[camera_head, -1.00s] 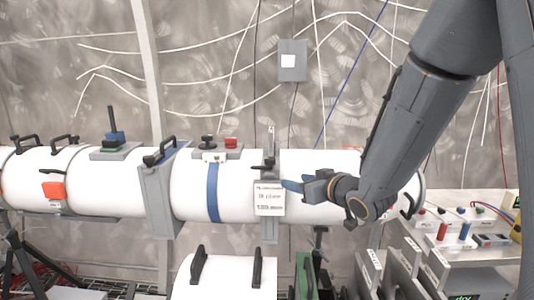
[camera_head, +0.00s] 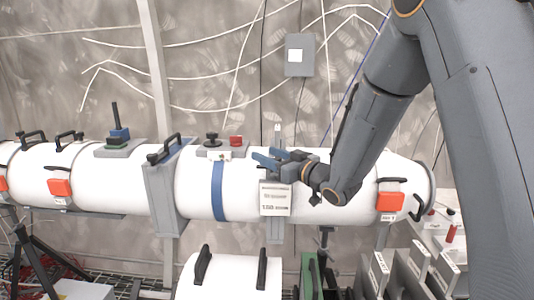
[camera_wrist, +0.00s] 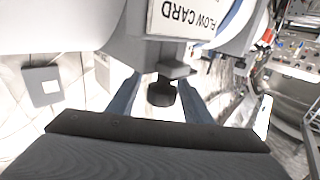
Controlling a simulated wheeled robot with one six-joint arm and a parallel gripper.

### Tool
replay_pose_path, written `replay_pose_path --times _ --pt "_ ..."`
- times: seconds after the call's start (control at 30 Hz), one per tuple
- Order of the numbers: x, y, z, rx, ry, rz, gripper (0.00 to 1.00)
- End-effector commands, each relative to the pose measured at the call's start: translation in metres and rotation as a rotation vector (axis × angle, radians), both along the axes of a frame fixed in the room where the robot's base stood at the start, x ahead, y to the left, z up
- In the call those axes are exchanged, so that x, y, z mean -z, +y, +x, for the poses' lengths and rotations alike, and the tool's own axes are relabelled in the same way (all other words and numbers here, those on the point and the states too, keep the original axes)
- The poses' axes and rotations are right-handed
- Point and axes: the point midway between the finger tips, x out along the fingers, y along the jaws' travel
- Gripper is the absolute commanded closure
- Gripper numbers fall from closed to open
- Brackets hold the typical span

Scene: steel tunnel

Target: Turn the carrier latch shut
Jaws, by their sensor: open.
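The carrier latch shows in the wrist view as a dark knob (camera_wrist: 162,94) below a small grey block (camera_wrist: 174,69). My gripper (camera_wrist: 158,84) is open, with its blue fingers on either side of the knob. I cannot tell whether they touch it. In the head view my gripper (camera_head: 255,160) is at the upper front of the white tube (camera_head: 335,200), just above a white card (camera_head: 275,199). The latch is hidden there behind the fingers. The card also shows in the wrist view (camera_wrist: 190,17), with upside-down lettering reading "FLOW CARD".
A black and a red knob (camera_head: 236,141) stand on the tube left of my gripper. A grey flange (camera_head: 160,195) with a black handle is further left. A grey box (camera_head: 298,55) hangs on the wall.

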Motion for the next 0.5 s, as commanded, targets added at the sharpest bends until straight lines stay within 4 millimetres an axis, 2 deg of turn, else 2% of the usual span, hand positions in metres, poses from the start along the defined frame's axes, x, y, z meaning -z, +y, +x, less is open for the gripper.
replay_pose_path --times 0.33,0.5 --pt "0.0001 0.0056 0.0030 -0.003 0.000 0.000 0.54" --pt "0.0001 0.0053 0.0030 -0.002 0.000 0.000 0.83"
